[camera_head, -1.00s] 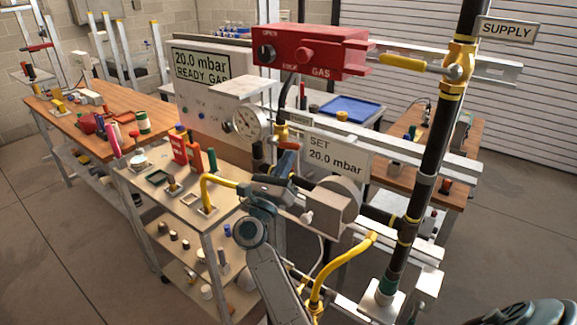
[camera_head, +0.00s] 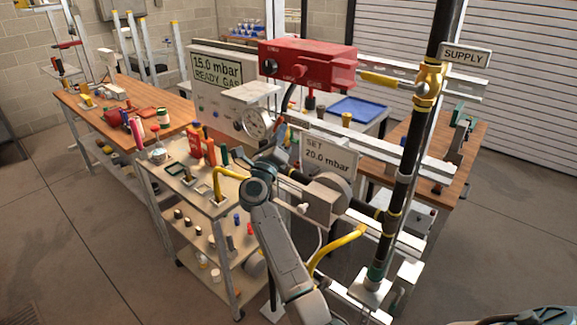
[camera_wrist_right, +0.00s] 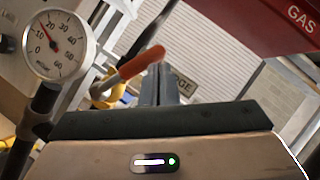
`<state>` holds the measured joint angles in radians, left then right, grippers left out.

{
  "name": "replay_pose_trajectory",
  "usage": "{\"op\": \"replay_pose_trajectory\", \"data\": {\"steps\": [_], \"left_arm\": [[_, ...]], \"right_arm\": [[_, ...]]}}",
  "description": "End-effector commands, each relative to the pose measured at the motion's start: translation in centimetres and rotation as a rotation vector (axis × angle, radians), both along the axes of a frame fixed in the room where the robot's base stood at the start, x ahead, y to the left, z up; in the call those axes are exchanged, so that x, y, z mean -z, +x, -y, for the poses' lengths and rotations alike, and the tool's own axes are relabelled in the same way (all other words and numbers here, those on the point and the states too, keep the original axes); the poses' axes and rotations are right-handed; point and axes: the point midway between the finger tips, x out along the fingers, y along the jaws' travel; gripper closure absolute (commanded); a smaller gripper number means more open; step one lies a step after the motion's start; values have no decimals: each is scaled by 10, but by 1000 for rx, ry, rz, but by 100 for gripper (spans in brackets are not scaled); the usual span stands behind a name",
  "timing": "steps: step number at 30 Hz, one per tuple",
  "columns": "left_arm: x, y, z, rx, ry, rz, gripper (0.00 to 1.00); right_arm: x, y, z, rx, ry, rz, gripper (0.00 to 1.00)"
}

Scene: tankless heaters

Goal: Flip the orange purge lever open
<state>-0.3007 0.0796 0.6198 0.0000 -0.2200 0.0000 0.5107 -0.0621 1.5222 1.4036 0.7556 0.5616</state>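The orange purge lever (camera_wrist_right: 138,63) shows in the right wrist view, tilted up to the right from a brass-coloured fitting (camera_wrist_right: 108,90). My right gripper (camera_wrist_right: 158,72) has its two dark fingers close together, with nothing visible between them. The lever's tip lies across or just beside the fingertips; I cannot tell whether they touch. In the head view my right gripper (camera_head: 277,157) is at the pipe assembly, just right of the round gauge (camera_head: 257,124), and the lever is mostly hidden there. My left gripper is not in view.
A red GAS box (camera_head: 307,65) hangs above the gripper. A SET 20.0 mbar plate (camera_head: 329,154) and a grey regulator (camera_head: 325,199) stand close on the right. The display (camera_head: 218,70) reads 15.0 mbar. A black supply pipe (camera_head: 404,165) rises farther right.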

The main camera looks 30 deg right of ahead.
Motion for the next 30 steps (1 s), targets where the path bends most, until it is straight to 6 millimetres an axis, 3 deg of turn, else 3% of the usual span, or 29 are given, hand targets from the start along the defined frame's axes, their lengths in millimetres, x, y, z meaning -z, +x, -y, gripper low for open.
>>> {"op": "replay_pose_trajectory", "data": {"steps": [12, 30], "left_arm": [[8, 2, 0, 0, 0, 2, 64], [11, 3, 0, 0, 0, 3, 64]], "right_arm": [[-15, 25, -7, 0, 1, 3, 100], [-19, 33, -10, 0, 1, 3, 100]]}}
